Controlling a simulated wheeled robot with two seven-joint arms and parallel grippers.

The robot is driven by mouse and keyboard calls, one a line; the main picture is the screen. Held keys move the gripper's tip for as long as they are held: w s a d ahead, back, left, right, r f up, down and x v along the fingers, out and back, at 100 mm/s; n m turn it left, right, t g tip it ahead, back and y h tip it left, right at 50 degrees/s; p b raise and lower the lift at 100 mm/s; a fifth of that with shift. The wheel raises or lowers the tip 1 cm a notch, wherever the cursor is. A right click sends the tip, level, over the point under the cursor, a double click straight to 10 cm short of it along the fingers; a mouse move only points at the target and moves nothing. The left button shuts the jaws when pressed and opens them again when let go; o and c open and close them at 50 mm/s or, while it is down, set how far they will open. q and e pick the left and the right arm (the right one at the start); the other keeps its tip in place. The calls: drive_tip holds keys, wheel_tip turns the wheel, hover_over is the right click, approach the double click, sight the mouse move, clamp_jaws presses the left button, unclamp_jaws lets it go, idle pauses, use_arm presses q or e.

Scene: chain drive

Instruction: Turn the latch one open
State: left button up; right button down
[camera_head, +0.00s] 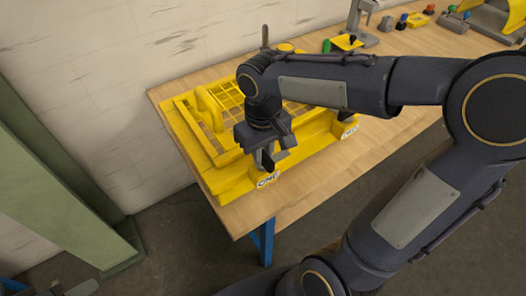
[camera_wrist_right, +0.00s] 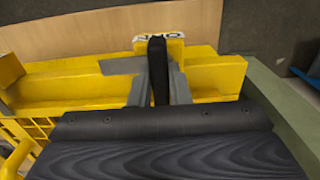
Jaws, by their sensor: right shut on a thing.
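The yellow fixture (camera_head: 235,186) lies on the wooden table, with a white "ONE" label (camera_head: 268,180) at its near corner. My right gripper (camera_head: 265,158) is over that corner, pointing down. In the right wrist view, its two grey fingers (camera_wrist_right: 160,92) are shut on a dark upright latch handle, latch one (camera_wrist_right: 158,68), just in front of the label. In the head view the handle is mostly hidden by the gripper. A grey part at the bottom left edge may be my left gripper (camera_head: 82,288); its jaws cannot be made out.
A second label, apparently "TWO" (camera_head: 349,132), marks the fixture's right corner. A yellow grid basket (camera_head: 228,106) lies behind. Small coloured parts and a stand (camera_head: 358,22) are at the table's far right. A green post (camera_head: 60,180) stands at left.

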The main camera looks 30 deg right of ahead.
idle(0.5)
drive_tip(key=c, duration=1.4)
unclamp_jaws()
drive_tip(key=shift+o, duration=0.2)
wheel_tip(320, 180, up, 8)
drive_tip(key=shift+f+p, duration=0.1)
drive_tip(key=shift+p, duration=0.25)
drive_tip(key=s+f+m+t+y, duration=0.2)
drive_tip(key=s+f+t, duration=0.3)
drive_tip(key=s, duration=0.6)
drive_tip(key=shift+s+a+f+m+t+y, duration=0.3)
drive_tip(key=shift+a+f+m+y, duration=0.15)
drive_tip(key=shift+f+y, duration=0.4)
